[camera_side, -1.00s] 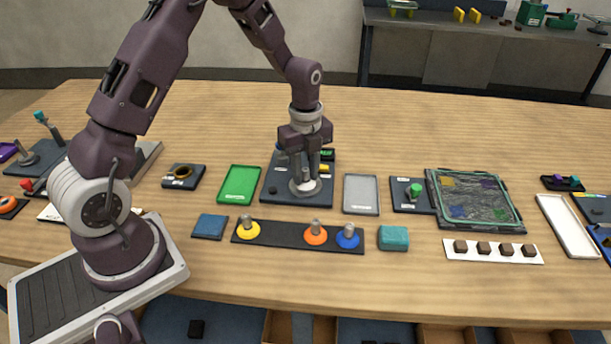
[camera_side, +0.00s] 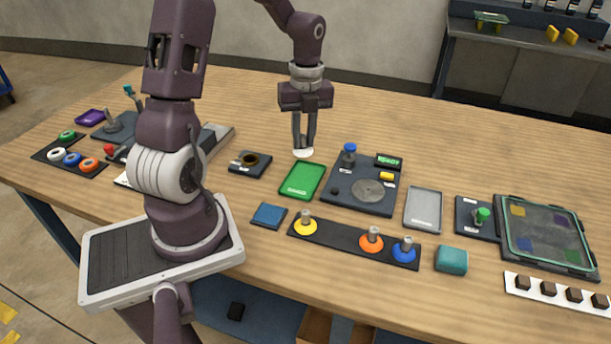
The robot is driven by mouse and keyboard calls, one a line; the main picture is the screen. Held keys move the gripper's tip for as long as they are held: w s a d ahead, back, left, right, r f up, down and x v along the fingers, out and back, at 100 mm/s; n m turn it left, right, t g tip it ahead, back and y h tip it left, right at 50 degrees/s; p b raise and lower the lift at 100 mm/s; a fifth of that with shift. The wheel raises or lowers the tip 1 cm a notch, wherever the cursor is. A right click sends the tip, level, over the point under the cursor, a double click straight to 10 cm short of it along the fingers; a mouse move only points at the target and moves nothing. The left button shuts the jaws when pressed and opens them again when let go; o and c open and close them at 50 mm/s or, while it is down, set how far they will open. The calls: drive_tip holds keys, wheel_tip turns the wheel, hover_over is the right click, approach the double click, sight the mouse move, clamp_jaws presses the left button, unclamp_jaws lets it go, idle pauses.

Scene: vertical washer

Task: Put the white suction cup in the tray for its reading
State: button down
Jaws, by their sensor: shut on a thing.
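My gripper (camera_side: 303,143) is shut on the white suction cup (camera_side: 303,154), whose pale disc shows just below the fingertips. The fingers hide its upper part. In the picture the cup is just beyond the far edge of the green tray (camera_side: 296,192); its exact height is hard to tell. A grey tray (camera_side: 423,209), also empty, lies farther right. Between them is a dark station (camera_side: 350,203) with a bare round grey plate (camera_side: 368,190), a blue knob (camera_side: 349,154), a yellow button (camera_side: 386,176) and a small display (camera_side: 389,162) with green text.
A black strip (camera_side: 338,240) in front holds yellow (camera_side: 305,227), orange (camera_side: 371,241) and blue (camera_side: 404,251) suction cups. A blue pad (camera_side: 269,215), a teal block (camera_side: 452,259) and a dark block with a brass ring (camera_side: 250,162) stand nearby. The table behind the trays is clear.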

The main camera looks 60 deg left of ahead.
wheel_tip(320, 180, down, 9)
drive_tip(key=shift+r, duration=0.15)
drive_tip(key=c, duration=1.3)
unclamp_jaws()
